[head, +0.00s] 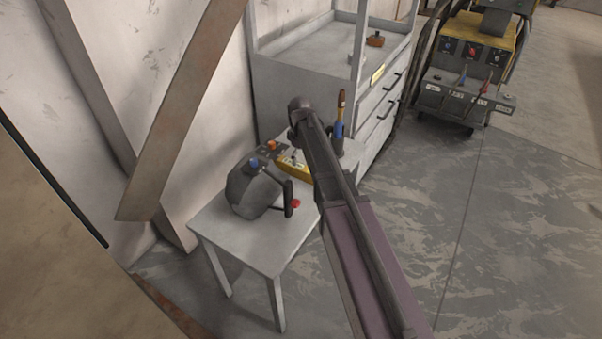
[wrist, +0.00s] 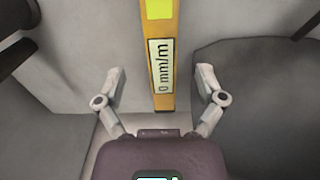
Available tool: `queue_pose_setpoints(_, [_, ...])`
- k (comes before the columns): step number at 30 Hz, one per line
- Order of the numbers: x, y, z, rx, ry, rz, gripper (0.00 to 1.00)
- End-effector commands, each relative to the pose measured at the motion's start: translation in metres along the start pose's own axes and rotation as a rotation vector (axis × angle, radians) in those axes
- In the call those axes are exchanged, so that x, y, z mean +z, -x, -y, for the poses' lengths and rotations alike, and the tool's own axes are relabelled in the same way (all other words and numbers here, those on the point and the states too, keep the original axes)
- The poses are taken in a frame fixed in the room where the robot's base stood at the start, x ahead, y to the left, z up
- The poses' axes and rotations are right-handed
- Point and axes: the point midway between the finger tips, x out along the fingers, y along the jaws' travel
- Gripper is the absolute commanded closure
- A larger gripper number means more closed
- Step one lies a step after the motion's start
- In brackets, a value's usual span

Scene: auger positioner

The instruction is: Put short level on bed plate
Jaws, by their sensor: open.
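The short level is a narrow yellow bar (head: 294,168) on the small grey table, partly hidden behind my arm in the head view. In the wrist view the level (wrist: 162,45) runs upright through the middle, with a bright yellow-green patch at the top and a pale label reading "0 mm/m". My gripper (wrist: 160,88) is open, with one finger on each side of the level in the picture. No contact shows, and I cannot tell the depth between them. The gripper's fingers cannot be made out in the head view. I cannot identify the bed plate in either view.
A holder with a blue-handled tool (head: 338,128) stands behind. A grey drawer cabinet (head: 376,118) is beyond, and a yellow welding machine (head: 470,50) is further back. Open floor lies right.

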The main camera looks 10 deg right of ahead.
Motion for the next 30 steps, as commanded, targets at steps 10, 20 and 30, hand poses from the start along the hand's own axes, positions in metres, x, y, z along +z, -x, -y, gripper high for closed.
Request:
queue_pose_setpoints(10, [0.000,-0.006,0.000,0.000,0.000,0.000,0.11])
queue_pose_setpoints(20, [0.002,-0.029,0.002,0.000,0.000,0.000,0.11])
queue_pose_setpoints(30, [0.003,-0.050,0.002,0.000,0.000,0.000,0.11])
